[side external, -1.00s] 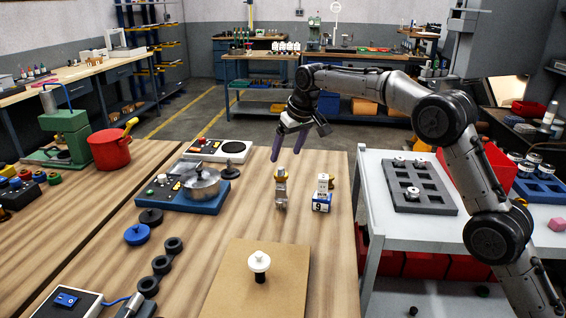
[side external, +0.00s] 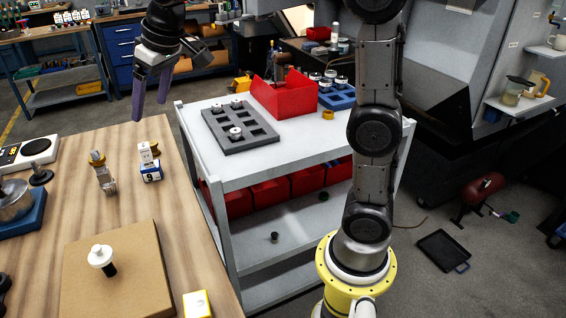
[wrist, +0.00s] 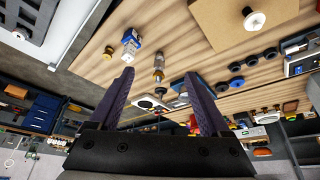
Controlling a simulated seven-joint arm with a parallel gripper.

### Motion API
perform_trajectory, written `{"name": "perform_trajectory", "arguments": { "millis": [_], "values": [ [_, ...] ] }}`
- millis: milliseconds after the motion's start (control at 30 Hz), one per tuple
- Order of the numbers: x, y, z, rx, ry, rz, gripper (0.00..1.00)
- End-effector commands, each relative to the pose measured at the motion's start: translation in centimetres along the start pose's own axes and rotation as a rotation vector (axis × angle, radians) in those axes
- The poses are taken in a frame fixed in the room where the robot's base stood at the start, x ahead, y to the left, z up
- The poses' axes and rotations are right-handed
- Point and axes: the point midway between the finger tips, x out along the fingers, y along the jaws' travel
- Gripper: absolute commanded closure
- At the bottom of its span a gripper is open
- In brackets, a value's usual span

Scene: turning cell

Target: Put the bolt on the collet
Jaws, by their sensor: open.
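My gripper (side external: 150,108) hangs open and empty at the upper left of the side view, above the far part of the wooden table. A small metal part with a brass-coloured piece (side external: 103,174) stands on the table below it; in the wrist view it (wrist: 158,66) shows between the fingers, apart from them. A blue-and-white block marked 9 (side external: 151,174) stands just right of it with a whitish piece on top; the block also shows in the wrist view (wrist: 130,42). I cannot tell for sure which of these parts is the bolt or the collet.
A white knob with a black stem (side external: 102,258) stands on a brown board (side external: 135,295). A yellow-and-white block (side external: 197,304) is at the front. A pot on a blue base (side external: 28,235) is left. A white cart (side external: 215,168) holds a grey tray (side external: 258,146) and a red bin (side external: 285,96).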

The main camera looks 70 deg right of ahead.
Motion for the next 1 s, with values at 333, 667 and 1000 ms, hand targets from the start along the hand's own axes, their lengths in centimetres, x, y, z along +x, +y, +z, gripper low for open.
{"name": "perform_trajectory", "arguments": {
  "millis": [333, 667, 1000],
  "values": [
    [-4.5, 0.3, 15.7, 0.000, 0.035, 0.000, 0.19],
    [-3.2, 0.4, 26.9, 0.000, 0.054, 0.000, 0.19],
    [-2.7, 0.4, 28.3, -0.001, 0.055, 0.000, 0.19]
  ]
}}
